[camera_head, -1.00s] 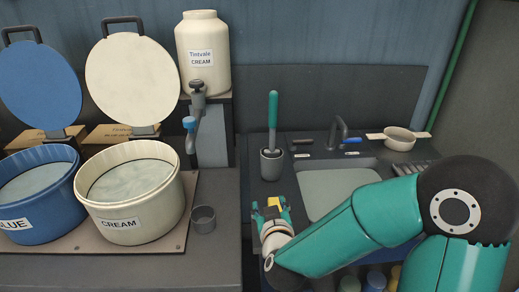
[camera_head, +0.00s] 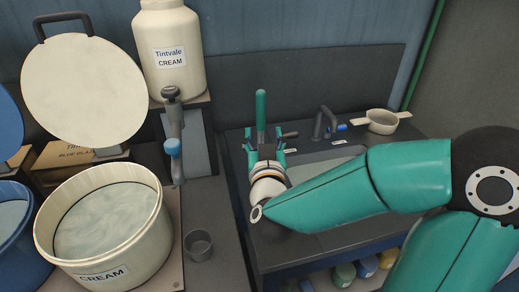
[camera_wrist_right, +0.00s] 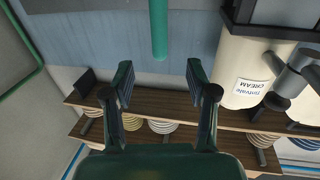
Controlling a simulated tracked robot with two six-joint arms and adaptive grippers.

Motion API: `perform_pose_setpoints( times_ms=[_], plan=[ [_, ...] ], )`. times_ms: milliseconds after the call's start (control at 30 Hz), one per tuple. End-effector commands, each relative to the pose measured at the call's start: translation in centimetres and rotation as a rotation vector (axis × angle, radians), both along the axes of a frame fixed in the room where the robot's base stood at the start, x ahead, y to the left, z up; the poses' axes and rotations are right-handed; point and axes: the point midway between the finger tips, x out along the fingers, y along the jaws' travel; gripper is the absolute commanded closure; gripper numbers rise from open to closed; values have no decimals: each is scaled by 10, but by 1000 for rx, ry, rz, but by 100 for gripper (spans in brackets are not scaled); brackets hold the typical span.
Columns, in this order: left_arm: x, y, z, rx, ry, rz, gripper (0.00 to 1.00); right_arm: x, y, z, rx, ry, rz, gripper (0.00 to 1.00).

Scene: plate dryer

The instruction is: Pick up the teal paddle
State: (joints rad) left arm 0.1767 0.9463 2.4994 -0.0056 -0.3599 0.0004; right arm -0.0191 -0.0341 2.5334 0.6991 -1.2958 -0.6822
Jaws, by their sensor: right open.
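The teal paddle (camera_head: 261,108) stands upright beside the sink, with the upper part of its teal handle showing. Its lower part and the dark cup it stands in are hidden behind my right gripper (camera_head: 264,140). In the right wrist view the handle (camera_wrist_right: 159,28) comes down from the top edge, lined up with the gap between the fingers of my right gripper (camera_wrist_right: 159,75). The fingers are spread and nothing is between their tips in that view. Whether they touch the handle I cannot tell. My left gripper is not in view.
A cream tub (camera_head: 150,225) with its lid raised stands left, below a Tintvale cream jar (camera_head: 180,75) with a tap. A small grey cup (camera_head: 198,245) is near it. A faucet (camera_head: 322,122) and a cream strainer (camera_head: 382,122) are right of the paddle.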

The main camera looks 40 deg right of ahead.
Motion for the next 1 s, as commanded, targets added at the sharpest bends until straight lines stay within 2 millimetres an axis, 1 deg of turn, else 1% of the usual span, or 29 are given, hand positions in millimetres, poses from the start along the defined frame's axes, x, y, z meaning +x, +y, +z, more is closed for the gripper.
perform_pose_setpoints(
  times_ms=[33,200,267,400,500,667,767,900,1000],
  plan=[
    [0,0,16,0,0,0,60,4,-4,7,-2,8,-3,42],
    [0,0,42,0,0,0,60,14,-15,5,4,8,-1,42],
    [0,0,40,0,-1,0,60,24,-24,1,5,1,-3,42],
    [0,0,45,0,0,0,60,44,-41,0,5,1,-2,42],
    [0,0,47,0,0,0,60,53,-48,-1,5,0,-2,42],
    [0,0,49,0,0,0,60,59,-54,-1,5,0,-1,42],
    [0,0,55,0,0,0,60,65,-59,0,5,3,-2,42],
    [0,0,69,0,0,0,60,80,-72,0,5,3,-2,42],
    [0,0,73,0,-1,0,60,90,-81,-1,5,1,-3,42]
  ],
)
